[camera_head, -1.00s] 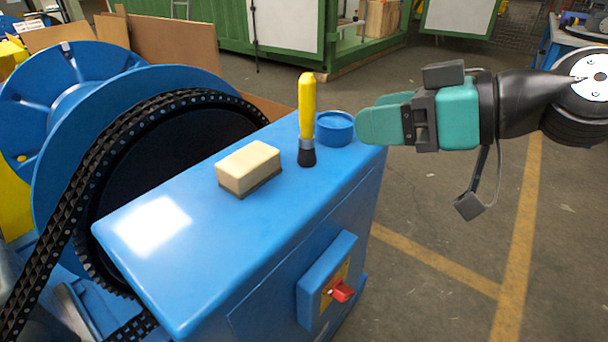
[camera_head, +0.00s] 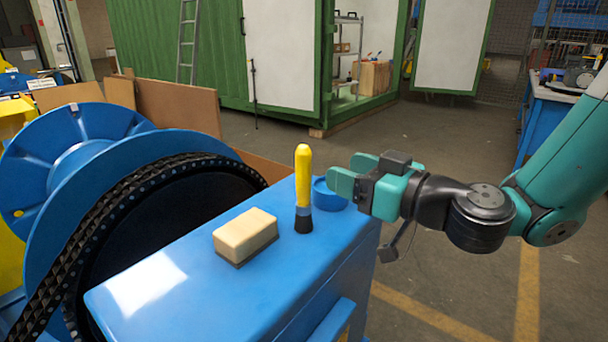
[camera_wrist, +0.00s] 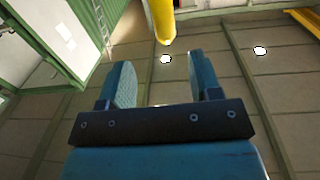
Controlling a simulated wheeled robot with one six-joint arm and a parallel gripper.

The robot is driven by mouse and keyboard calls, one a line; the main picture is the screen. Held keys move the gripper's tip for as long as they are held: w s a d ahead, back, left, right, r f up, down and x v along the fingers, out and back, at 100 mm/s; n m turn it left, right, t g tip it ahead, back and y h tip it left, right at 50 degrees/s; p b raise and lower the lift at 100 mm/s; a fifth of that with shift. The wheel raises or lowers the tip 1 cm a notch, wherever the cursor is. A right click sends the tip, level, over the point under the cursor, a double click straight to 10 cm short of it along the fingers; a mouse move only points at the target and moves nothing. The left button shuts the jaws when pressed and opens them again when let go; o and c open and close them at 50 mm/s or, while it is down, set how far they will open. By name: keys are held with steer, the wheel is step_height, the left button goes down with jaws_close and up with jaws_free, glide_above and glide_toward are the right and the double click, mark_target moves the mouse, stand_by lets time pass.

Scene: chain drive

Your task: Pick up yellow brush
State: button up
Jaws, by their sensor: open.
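The yellow brush (camera_head: 303,180) stands upright on its dark bristles on top of the blue cabinet (camera_head: 190,275). In the wrist view its yellow handle (camera_wrist: 161,18) shows at the top, ahead of and a little above the fingertips. My gripper (camera_head: 352,176) is to the right of the brush at about handle height, apart from it, with its fingers pointing left toward it. In the wrist view the two teal fingers (camera_wrist: 160,75) are spread with nothing between them.
A beige sponge block (camera_head: 245,235) lies left of the brush. A small round blue container (camera_head: 329,194) stands just behind and right of it, under my fingers. A chain wheel (camera_head: 150,215) rises at the cabinet's left. Open floor lies to the right.

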mark_target(309, 157)
steer(key=p+x, duration=0.3)
steer(key=x, duration=0.2)
steer(key=p+x, duration=0.3)
steer(key=x, duration=0.2)
steer(key=shift+s+a+r, duration=0.2)
steer(key=shift+a+r, duration=0.05)
steer(key=shift+a, duration=0.1)
steer(key=shift+w+a+f, duration=0.2)
steer(key=shift+w+f, duration=0.05)
steer(key=shift+w, duration=0.05)
steer(key=shift+c, duration=0.2)
steer(key=c, duration=1)
